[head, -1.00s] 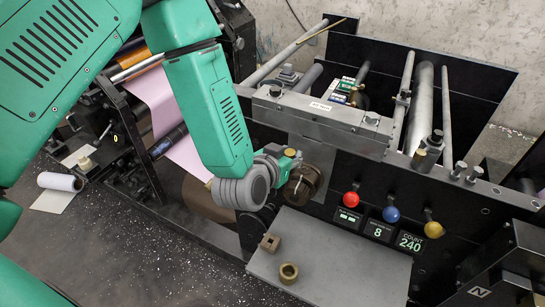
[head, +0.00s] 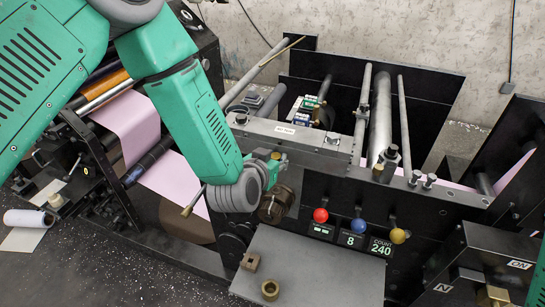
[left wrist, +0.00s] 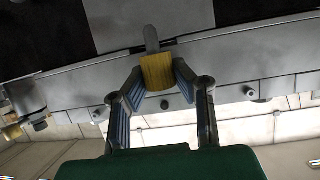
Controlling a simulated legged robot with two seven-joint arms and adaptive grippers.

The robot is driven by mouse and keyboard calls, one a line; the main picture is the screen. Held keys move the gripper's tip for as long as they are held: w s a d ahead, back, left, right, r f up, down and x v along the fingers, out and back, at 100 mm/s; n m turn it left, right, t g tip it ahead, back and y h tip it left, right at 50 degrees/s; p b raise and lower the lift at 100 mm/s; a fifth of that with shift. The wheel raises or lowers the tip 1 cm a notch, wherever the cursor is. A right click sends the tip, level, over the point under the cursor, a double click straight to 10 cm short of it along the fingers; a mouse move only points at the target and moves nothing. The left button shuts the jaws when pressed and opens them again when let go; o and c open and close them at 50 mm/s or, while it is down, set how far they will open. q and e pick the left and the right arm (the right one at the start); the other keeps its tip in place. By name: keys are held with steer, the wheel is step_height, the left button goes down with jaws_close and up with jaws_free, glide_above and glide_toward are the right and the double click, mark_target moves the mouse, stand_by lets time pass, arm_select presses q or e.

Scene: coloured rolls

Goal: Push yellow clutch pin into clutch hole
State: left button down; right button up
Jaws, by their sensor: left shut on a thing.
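My left gripper (head: 275,163) is at the machine's front, just above the brown round clutch hub (head: 276,203). In the left wrist view, the gripper's fingers (left wrist: 158,85) are shut on the yellow clutch pin (left wrist: 157,72), which shows as a yellow block between them. A grey rounded piece stands just beyond the pin in that view. In the head view the pin is mostly hidden by the gripper, and I cannot make out the clutch hole. My right gripper is not in view.
A grey shelf (head: 315,268) below the hub carries a square brown block (head: 250,261) and a brass ring (head: 270,290). Red (head: 320,215), blue (head: 358,226) and yellow (head: 398,236) knobs stick out to the right. A metal bar (head: 285,135) runs along the top behind the gripper.

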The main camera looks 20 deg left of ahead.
mark_target(282, 171)
arm_select(q)
steer(key=shift+d+f+b, duration=0.7)
steer(key=shift+f+b, duration=0.1)
steer(key=shift+f, duration=0.15)
steer(key=f+b, duration=0.1)
steer(key=a+f, duration=0.1)
steer(key=f+b, duration=0.1)
steer(key=f, duration=0.1)
steer(key=shift+a+b, duration=0.3)
steer(key=shift+b, duration=0.05)
steer(key=shift+d+r, duration=0.15)
steer(key=shift+d, duration=0.55)
steer(key=shift+a, duration=0.8)
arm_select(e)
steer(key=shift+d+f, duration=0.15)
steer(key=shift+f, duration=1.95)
arm_select(q)
steer(key=shift+d, duration=0.1)
steer(key=shift+d, duration=0.6)
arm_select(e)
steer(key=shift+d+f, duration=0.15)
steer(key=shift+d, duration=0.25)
arm_select(q)
steer(key=shift+a, duration=0.35)
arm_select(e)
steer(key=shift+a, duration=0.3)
